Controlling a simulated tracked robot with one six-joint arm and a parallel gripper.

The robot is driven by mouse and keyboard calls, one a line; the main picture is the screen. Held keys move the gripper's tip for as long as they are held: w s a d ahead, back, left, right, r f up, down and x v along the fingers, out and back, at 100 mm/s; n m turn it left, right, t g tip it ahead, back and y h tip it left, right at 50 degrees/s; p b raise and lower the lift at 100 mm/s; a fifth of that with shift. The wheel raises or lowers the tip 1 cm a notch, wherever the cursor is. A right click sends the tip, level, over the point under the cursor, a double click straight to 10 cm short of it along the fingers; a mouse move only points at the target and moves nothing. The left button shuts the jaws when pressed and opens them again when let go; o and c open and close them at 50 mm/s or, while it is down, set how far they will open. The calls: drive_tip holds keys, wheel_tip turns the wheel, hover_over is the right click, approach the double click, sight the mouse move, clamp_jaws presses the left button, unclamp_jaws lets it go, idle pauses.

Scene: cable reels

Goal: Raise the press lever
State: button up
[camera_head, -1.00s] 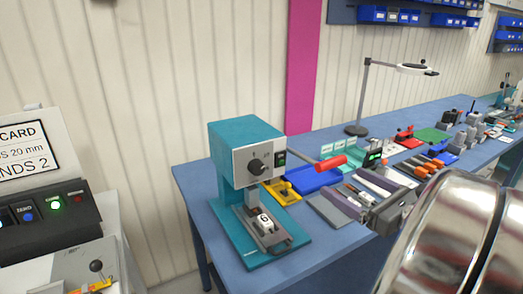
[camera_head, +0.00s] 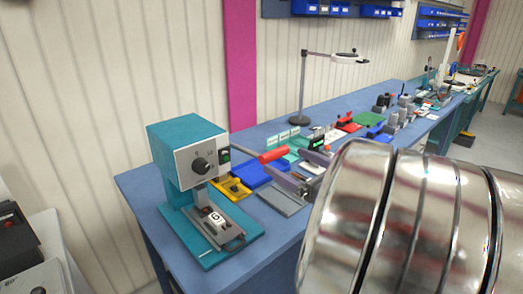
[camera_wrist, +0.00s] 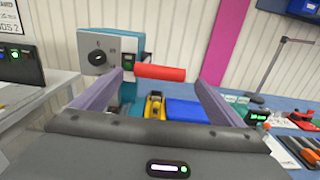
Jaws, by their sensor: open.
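The teal press (camera_head: 185,132) stands at the near left end of the blue bench, with a black dial on its grey front. Its lever ends in a red handle (camera_head: 273,155) that sticks out to the right, close to horizontal. My gripper (camera_head: 301,170) is just right of the handle and a little lower, partly hidden by my arm. In the wrist view my gripper (camera_wrist: 159,82) is open, its two purple-grey fingers spread wide. The red handle (camera_wrist: 160,72) shows between and beyond the fingertips, apart from both. The press (camera_wrist: 127,48) is behind the left finger.
A blue tray (camera_head: 262,174) and a yellow tool (camera_head: 233,187) lie beside the press. A magnifier lamp (camera_head: 302,85) stands behind. Several small tools and fixtures fill the bench to the right. A grey console (camera_head: 30,250) stands at the left.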

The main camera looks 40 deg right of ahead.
drive_tip(key=w, duration=1)
drive_tip(key=shift+w+a, duration=0.15)
drive_tip(key=shift+c, duration=0.3)
